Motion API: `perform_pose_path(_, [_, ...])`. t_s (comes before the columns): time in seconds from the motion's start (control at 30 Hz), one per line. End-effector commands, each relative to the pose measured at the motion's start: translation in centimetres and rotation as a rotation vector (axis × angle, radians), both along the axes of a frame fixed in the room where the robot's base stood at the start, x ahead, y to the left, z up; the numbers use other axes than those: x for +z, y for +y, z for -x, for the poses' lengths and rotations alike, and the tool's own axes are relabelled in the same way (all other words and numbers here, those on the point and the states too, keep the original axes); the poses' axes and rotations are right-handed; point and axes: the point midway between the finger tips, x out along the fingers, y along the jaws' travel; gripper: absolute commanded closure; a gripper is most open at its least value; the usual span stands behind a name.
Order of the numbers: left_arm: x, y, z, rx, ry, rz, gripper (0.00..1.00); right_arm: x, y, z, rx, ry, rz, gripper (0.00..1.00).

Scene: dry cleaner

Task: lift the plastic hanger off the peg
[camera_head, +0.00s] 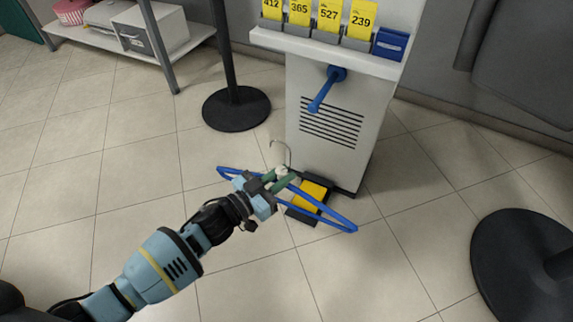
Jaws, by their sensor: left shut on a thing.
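A blue plastic hanger (335,219) with a thin metal hook (289,152) is held by my left gripper (277,181). The gripper is shut on it near the neck below the hook. The hanger is tilted, its right arm reaching lower in the picture than its left. A blue peg (321,92) sticks out from the front of a white cabinet (345,153). The hanger's hook is below the peg in the picture and apart from it; nothing hangs on the peg. My right gripper is not in view.
A yellow-and-black pedal (311,195) sits at the cabinet's foot, behind the hanger. Numbered yellow tags (328,16) and a blue box (391,43) stand on the cabinet's ledge. A black post base (236,108) and a black round base (520,265) flank it. Floor at left is clear.

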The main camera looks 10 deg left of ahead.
Motion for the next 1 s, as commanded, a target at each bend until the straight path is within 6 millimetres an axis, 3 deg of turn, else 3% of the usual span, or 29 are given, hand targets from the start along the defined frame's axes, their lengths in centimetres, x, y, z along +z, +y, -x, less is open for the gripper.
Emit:
perform_pose_path(0.5, [0.0, 1.8, 6.1, 0.001, 0.001, -0.001, 1.0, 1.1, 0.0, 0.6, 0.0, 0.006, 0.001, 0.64])
perform_pose_path(1.0, [0.0, 2.2, 7.4, 0.001, -0.001, -0.001, 1.0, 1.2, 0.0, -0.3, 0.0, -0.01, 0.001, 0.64])
